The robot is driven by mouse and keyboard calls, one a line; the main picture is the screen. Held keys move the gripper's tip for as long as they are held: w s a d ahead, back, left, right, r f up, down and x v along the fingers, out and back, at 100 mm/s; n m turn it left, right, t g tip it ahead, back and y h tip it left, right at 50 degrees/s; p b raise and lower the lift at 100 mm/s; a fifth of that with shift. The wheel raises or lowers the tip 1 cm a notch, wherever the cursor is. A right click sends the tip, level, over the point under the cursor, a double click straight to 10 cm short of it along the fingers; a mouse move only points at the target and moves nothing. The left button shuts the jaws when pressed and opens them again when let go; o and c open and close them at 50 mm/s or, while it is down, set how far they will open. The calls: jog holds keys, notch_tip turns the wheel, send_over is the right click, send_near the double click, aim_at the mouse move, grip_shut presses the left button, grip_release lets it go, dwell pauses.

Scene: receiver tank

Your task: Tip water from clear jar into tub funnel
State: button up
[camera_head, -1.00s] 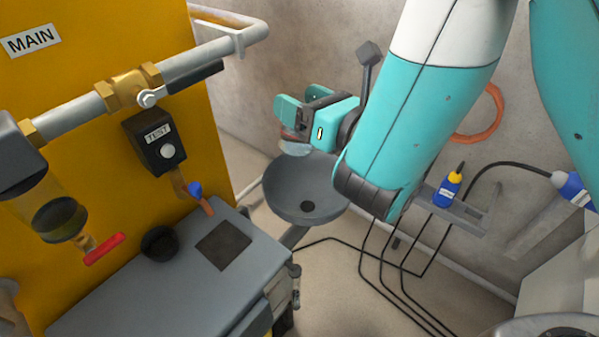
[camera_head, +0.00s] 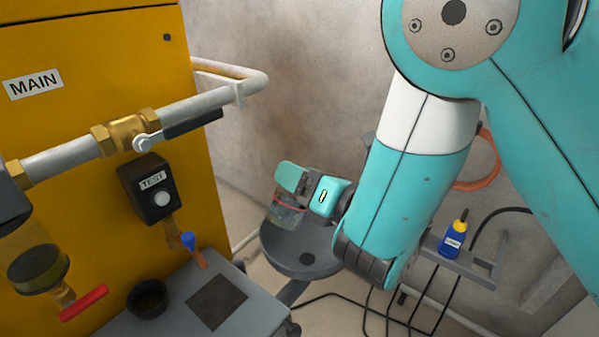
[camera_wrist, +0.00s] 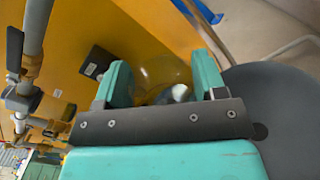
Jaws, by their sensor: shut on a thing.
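My gripper (camera_head: 289,190) is shut on the clear jar (camera_head: 284,214), which has a reddish band near its top. In the head view the jar hangs below the teal fingers, over the left part of the grey tub funnel (camera_head: 283,258). It looks roughly upright; I cannot make out the water level. The tub funnel is a round grey dish with a dark hole near its front. In the wrist view the jar (camera_wrist: 158,70) shows between the fingers (camera_wrist: 163,80), and the grey funnel (camera_wrist: 275,95) lies to the right, partly hidden by my gripper.
The yellow panel (camera_head: 90,120) with the MAIN pipe valve (camera_head: 128,135) and TEST box (camera_head: 152,188) stands left. A grey cabinet top (camera_head: 215,300) is in front of it. A blue bottle (camera_head: 453,238) sits on a shelf at right. Black cables run over the floor.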

jog(key=shift+w+d+r+m+p, duration=0.1)
jog(key=shift+r+m+p, duration=0.2)
jog(key=shift+m+p, duration=0.45)
jog(key=shift+f+m, duration=0.1)
jog(key=shift+m, duration=0.35)
jog(key=shift+p, duration=0.3)
jog(key=shift+w+d+r+m+p, duration=0.15)
jog(key=shift+r+m+p, duration=0.1)
jog(key=shift+m+p, duration=0.4)
jog(key=shift+w+m+p, duration=0.1)
jog(key=shift+m+p, duration=0.35)
jog(key=shift+m, duration=0.2)
jog(key=shift+f, duration=0.1)
